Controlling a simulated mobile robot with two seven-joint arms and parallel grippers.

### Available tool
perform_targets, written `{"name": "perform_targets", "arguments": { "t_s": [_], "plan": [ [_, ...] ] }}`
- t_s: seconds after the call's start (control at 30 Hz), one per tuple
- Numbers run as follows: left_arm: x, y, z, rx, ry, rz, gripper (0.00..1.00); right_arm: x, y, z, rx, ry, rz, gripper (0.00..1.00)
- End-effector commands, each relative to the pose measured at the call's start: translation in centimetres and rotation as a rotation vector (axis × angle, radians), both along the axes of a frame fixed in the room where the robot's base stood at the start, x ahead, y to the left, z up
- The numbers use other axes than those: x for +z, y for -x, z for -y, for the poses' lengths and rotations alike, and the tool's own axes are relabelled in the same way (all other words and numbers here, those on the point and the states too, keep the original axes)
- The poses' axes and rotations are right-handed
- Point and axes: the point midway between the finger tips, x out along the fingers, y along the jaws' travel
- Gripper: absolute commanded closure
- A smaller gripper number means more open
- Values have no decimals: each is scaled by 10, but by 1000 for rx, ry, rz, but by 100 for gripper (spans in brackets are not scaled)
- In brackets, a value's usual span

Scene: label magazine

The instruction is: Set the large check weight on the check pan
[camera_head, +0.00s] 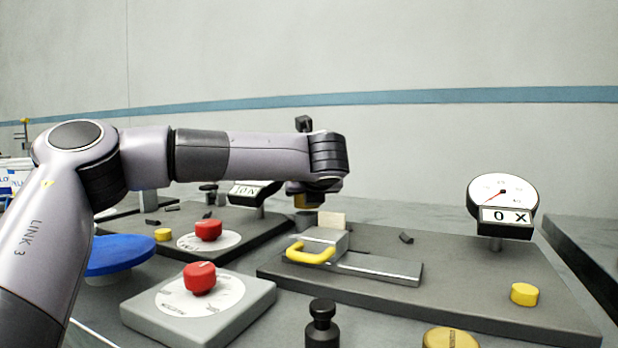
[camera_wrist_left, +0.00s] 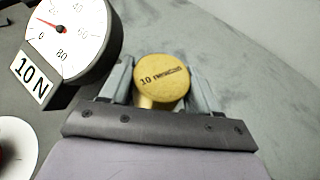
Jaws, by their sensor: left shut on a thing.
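My left gripper (camera_head: 306,198) comes in from the left, pointing down above the back of the dark plates. In the left wrist view, its two fingers (camera_wrist_left: 160,88) are shut on a brass weight (camera_wrist_left: 162,80) whose round top reads "10 newton". In the head view, a bit of that brass weight (camera_head: 307,202) shows below the wrist. A second brass disc (camera_head: 450,338) with dark writing is cut by the bottom edge. I cannot tell which surface is the check pan. My right gripper is not in view.
A dial with a "10 N" sign (camera_wrist_left: 34,80) stands left of the weight in the wrist view. Another dial (camera_head: 502,195) stands on the right plate (camera_head: 460,262). A yellow-handled slide (camera_head: 312,252), red knobs (camera_head: 200,278), a black knobbed post (camera_head: 322,325) and a blue disc (camera_head: 125,254) stand nearby.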

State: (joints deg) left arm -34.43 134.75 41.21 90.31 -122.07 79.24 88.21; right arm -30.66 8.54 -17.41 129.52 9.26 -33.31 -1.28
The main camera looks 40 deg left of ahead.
Motion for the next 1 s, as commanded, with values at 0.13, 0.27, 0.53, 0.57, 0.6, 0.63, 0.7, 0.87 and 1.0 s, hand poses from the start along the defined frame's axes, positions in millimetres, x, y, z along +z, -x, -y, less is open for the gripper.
{"name": "perform_targets", "arguments": {
  "t_s": [0.13, 0.27, 0.53, 0.57, 0.6, 0.63, 0.7, 0.87, 1.0],
  "plan": [
    [-7, 0, 0, -2, -2, 5, 100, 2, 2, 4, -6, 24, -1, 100],
    [-9, 0, 0, -1, -2, 8, 100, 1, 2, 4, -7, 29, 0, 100],
    [-12, 0, 0, -1, -3, 9, 100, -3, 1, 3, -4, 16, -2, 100],
    [-15, 0, 0, 0, 0, -1, 33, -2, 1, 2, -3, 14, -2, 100],
    [-14, 0, 0, -1, 0, -1, 29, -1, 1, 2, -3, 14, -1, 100],
    [-14, 0, 0, -1, 0, -1, 29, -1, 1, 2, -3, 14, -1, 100],
    [-14, 0, 0, 0, 0, -1, 29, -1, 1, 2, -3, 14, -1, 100],
    [-14, 0, 0, 0, 0, -1, 29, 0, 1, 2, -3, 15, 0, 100],
    [-11, 2, 3, -2, 1, -1, 29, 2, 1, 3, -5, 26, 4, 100]
  ]
}}
